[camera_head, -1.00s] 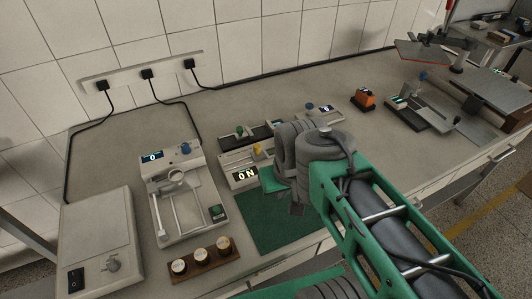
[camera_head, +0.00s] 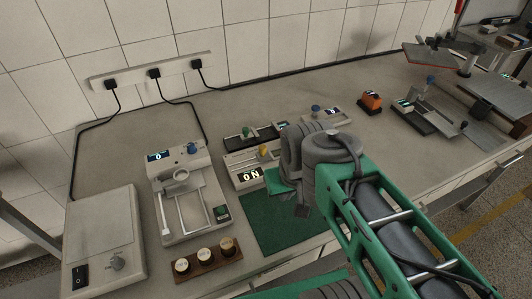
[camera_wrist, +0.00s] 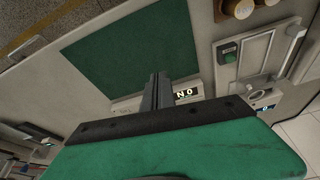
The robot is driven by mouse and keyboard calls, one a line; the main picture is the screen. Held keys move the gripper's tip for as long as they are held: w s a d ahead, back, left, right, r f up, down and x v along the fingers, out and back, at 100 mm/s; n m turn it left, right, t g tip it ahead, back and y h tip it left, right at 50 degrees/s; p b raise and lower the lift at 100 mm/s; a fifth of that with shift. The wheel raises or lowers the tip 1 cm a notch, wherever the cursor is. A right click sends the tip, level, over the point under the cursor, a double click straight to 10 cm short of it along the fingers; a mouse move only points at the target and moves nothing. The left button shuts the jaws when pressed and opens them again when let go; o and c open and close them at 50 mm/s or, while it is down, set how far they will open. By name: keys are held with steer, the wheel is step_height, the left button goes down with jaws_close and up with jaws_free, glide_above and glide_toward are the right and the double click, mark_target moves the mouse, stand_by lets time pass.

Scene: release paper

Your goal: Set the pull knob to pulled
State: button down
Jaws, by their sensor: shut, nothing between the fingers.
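Several small coloured knobs show in the head view, and I cannot tell for certain which is the pull knob. A yellow knob (camera_head: 264,151) stands on a pale device with a lit "ON" display (camera_head: 251,175). A green knob (camera_head: 246,132) is just behind, and a blue knob (camera_head: 316,109) is farther right. Another blue knob (camera_head: 191,148) is on the left device. My gripper (camera_wrist: 158,88) is shut and empty in the wrist view, its dark fingers together beside the "ON" display (camera_wrist: 185,93). In the head view my arm hides its fingertips. The wrist view shows no clear knob near them.
A green mat (camera_head: 275,222) lies in front of the "ON" device. A wooden block with three round pieces (camera_head: 205,261) and a flat pale box (camera_head: 105,235) are at the left. An orange box (camera_head: 371,102) and a slide device (camera_head: 428,112) stand at the right. The bench behind is mostly clear.

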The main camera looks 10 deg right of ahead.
mark_target(263, 147)
stand_by(0.4)
steer(key=c, duration=2.1)
jaws_free()
steer(key=o, duration=0.6)
steer(key=shift+m+g, duration=0.9)
steer(key=w+r, duration=0.1)
steer(key=w, duration=0.3)
steer(key=w+r, duration=0.1)
steer(key=w, duration=0.3)
steer(key=w+r+b, duration=0.1)
steer(key=w, duration=0.3)
steer(key=shift+r, duration=0.35)
steer(key=o, duration=0.3)
steer(key=w, duration=0.3)
steer(key=w+f+m+g, duration=0.1)
steer(key=w, duration=0.3)
steer(key=w+f+m, duration=0.1)
steer(key=w, duration=0.3)
steer(key=shift+g, duration=0.3)
steer(key=shift+w+f, duration=0.15)
steer(key=shift+f, duration=0.1)
step_height(263, 147, down, 7)
steer(key=shift+f, duration=0.2)
steer(key=shift+c, duration=0.3)
jaws_close()
